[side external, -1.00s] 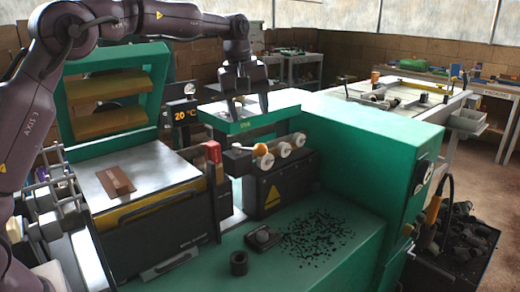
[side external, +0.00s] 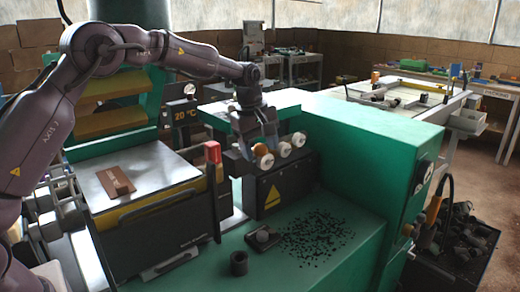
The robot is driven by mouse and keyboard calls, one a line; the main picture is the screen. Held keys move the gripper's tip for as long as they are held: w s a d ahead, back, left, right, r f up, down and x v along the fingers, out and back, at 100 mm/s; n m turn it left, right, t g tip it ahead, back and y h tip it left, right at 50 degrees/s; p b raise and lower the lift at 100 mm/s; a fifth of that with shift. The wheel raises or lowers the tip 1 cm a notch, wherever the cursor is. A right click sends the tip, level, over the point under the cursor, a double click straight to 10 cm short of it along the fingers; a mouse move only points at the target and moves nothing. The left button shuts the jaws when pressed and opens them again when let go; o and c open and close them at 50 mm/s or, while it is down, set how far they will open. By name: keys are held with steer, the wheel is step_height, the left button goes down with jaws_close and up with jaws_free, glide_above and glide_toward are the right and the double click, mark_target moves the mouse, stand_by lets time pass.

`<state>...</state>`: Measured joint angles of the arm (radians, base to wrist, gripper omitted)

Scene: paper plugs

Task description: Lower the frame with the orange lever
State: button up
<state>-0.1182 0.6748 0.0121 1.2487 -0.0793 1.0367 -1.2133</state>
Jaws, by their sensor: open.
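The orange lever knob (side external: 260,149) sits at the left end of a row of white knobs (side external: 284,149) on the front of the green machine. My gripper (side external: 256,150) is at the orange lever, pointing down, with its fingers beside or around the knob; I cannot tell whether they touch it. The jaws are open. The frame (side external: 110,90), green with yellow-brown bars, stands upright behind the metal plate at the left, partly hidden by my arm.
A red-topped post (side external: 212,152) stands just left of the lever.

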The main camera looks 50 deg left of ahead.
steer(key=shift+w+f, duration=0.1)
steer(key=shift+f, duration=0.35)
jaws_close()
steer(key=w+a+n+y, duration=0.1)
steer(key=w+a+n, duration=0.2)
steer(key=w+n, duration=0.4)
steer(key=shift+w+a+n+g+y, duration=0.3)
steer(key=shift+a+n+y, duration=0.1)
steer(key=shift+n, duration=1.3)
